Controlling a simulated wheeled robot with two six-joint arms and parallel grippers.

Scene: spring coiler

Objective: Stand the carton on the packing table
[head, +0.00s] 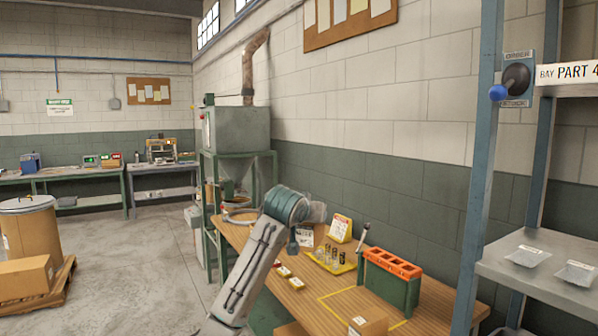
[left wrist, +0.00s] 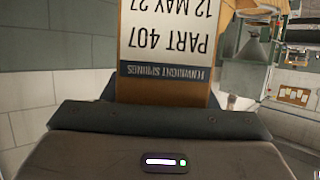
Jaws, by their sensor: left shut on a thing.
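The carton (left wrist: 165,45) is brown with a white label reading "PART 407", upside down in the left wrist view. My left gripper (left wrist: 158,108) is shut on it. In the head view my left gripper (head: 314,212) is above the wooden table (head: 305,303), largely hidden by my own wrist. A brown box face with a white label (head: 305,238) shows just below it, partly hidden; I cannot tell whether it touches the table. My right gripper is not in view.
A yellow outline (head: 335,293) marks mostly bare tabletop. A shelf rack (head: 545,262) stands right.

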